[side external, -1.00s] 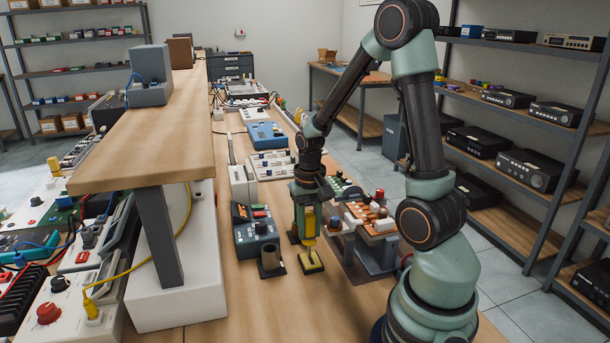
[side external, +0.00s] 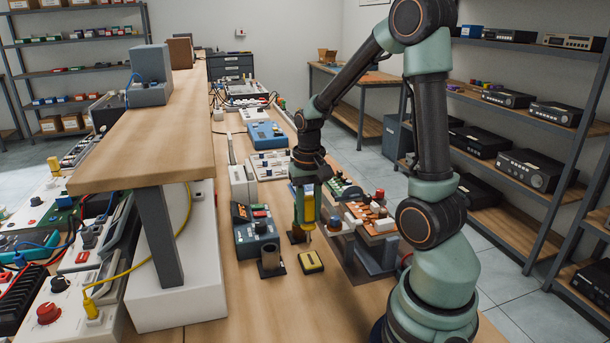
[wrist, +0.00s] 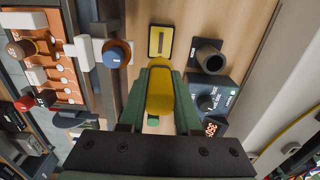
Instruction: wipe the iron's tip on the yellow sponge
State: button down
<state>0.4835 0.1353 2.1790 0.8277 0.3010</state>
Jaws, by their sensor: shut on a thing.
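My gripper (side external: 304,196) is shut on the yellow handle of the iron (side external: 308,208), which hangs upright with its tip down. The handle also shows between the green fingers in the wrist view (wrist: 160,92). The yellow sponge (side external: 311,261) sits in a small dark tray on the bench, just below and in front of the iron. In the wrist view the sponge (wrist: 160,42) lies beyond the handle's end. The iron's tip is above the bench and appears apart from the sponge. In the wrist view the handle hides the tip.
A dark round holder (side external: 271,259) stands left of the sponge, with a blue-grey station (side external: 256,236) behind it. An orange board in a stand (side external: 370,219) is at the right. A raised wooden shelf (side external: 150,130) borders the left. Bare bench lies in front of the sponge.

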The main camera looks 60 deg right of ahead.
aim_at(309, 198)
jog(key=shift+r, duration=2.05)
